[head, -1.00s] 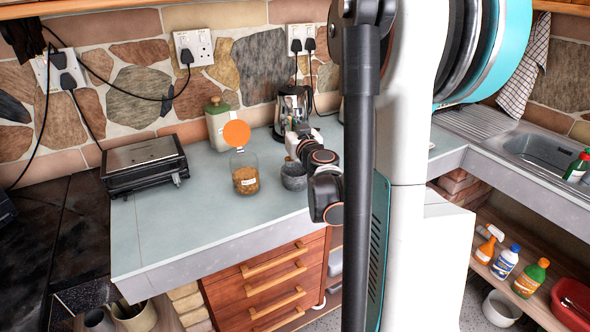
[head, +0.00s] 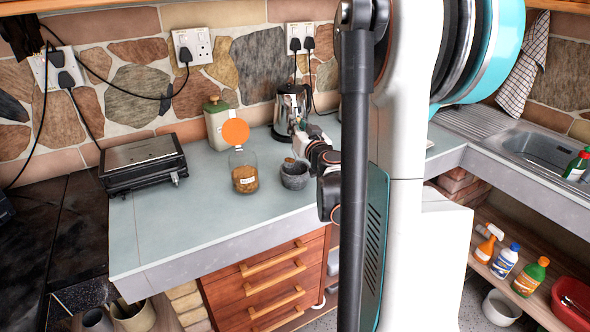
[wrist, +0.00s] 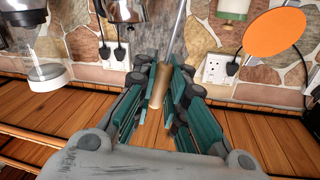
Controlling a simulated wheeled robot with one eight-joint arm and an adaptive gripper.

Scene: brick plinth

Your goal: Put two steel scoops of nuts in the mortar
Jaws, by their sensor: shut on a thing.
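A glass jar (head: 244,178) of brown nuts stands on the counter, with an orange disc lid (head: 235,132) raised above it. The grey mortar (head: 294,178) stands just right of the jar. A small brown bit shows at its top; I cannot tell what it is. My gripper (head: 303,137) is above and behind the mortar, partly hidden. In the wrist view, which looks upside down, my gripper (wrist: 160,88) is shut on the steel scoop's wooden handle (wrist: 160,84). Its steel shaft (wrist: 179,32) runs out of the picture, so the bowl is hidden.
A steel kettle (head: 291,105) stands close behind my gripper. A green-lidded canister (head: 218,123) is behind the jar, and a black grill (head: 143,165) is to the left. The counter's front left (head: 180,225) is clear. A sink (head: 548,150) is at the right.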

